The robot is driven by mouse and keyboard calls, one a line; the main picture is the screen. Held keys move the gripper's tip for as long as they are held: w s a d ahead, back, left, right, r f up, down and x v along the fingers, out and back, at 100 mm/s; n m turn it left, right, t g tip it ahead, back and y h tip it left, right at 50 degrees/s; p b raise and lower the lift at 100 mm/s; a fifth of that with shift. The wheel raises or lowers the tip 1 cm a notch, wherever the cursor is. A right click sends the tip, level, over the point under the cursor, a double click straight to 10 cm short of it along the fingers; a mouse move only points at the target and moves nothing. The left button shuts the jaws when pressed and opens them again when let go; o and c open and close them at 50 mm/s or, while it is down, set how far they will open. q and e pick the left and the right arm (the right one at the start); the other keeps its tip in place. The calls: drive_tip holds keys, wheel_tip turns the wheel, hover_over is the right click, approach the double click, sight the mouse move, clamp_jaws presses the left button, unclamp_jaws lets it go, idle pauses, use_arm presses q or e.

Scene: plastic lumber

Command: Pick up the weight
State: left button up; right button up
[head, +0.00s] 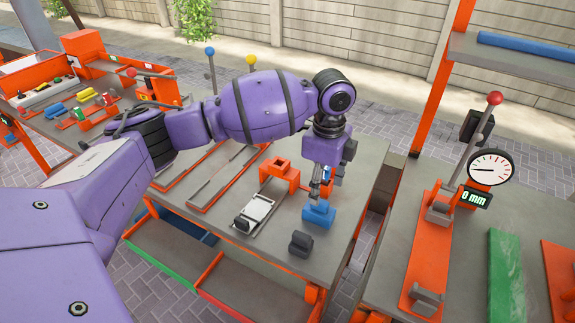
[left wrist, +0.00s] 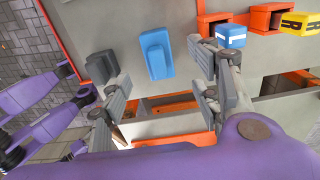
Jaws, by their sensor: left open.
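Two small blocks with raised tops look like weights; I cannot tell which one the task means. The blue one (head: 318,214) sits on the grey table (head: 345,225) right below my left gripper (head: 323,188). The dark grey one (head: 301,244) stands beside it, nearer the front edge. My left gripper is open and points down. In the left wrist view the blue block (left wrist: 156,54) shows between and beyond the spread fingers, with nothing held. The dark grey block (left wrist: 102,66) lies partly behind the left finger there.
An orange fixture with a slide (head: 257,212) stands left of the blocks. A dial gauge (head: 490,168) reading 0 mm and a red-knobbed lever (head: 494,98) stand on the right table. Orange-edged trays (head: 255,275) lie below the table front.

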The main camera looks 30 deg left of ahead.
sight(321, 201)
use_arm(q)
wheel_tip(321, 201, down, 8)
drive_tip(key=shift+s+d+r, duration=0.15)
drive_tip(key=shift+r, duration=0.1)
clamp_jaws()
idle(0.4)
drive_tip(key=shift+r, duration=0.25)
